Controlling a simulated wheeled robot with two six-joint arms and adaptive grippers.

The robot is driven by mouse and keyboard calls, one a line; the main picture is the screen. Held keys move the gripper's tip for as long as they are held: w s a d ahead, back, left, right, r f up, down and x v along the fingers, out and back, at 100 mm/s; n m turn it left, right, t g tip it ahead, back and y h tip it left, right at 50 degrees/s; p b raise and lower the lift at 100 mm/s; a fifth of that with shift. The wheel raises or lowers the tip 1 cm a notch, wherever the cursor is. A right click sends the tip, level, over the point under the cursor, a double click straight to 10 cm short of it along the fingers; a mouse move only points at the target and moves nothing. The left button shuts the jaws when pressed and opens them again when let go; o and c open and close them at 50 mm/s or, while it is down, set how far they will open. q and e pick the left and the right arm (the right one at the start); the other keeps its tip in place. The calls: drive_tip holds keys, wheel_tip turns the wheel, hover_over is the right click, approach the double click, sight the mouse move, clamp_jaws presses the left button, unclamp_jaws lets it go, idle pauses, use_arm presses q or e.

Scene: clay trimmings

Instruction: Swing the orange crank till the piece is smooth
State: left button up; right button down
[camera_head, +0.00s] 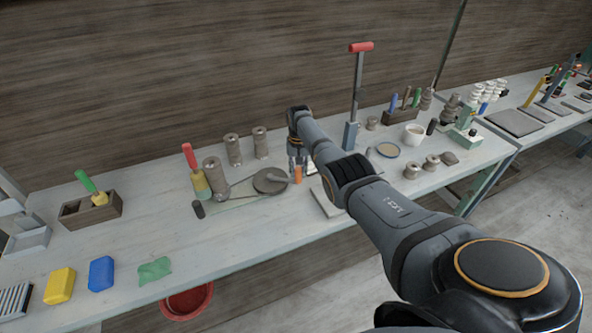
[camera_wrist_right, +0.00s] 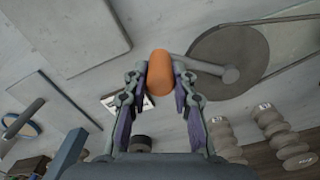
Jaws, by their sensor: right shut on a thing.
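The orange crank (camera_head: 298,174) stands upright by the grey turning wheel (camera_head: 270,181) on the bench. In the right wrist view the orange crank (camera_wrist_right: 160,72) sits between the two fingers, and a grey arm links it to the wheel (camera_wrist_right: 232,50). My right gripper (camera_wrist_right: 160,85) is shut on the crank. In the head view my right gripper (camera_head: 297,160) reaches down onto it from above. My left gripper is not in view.
Grey spools (camera_head: 233,150) and a red-handled tool (camera_head: 190,157) stand left of the wheel. A tall red-topped lever (camera_head: 355,95) stands behind my right arm. A flat slab (camera_head: 327,203) lies right of the crank. Sponges (camera_head: 101,273) lie at the front left.

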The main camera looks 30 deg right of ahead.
drive_tip(key=shift+w+d, duration=0.2)
drive_tip(key=shift+r, duration=0.1)
drive_tip(key=c, duration=1.1)
unclamp_jaws()
wheel_tip(320, 180, up, 12)
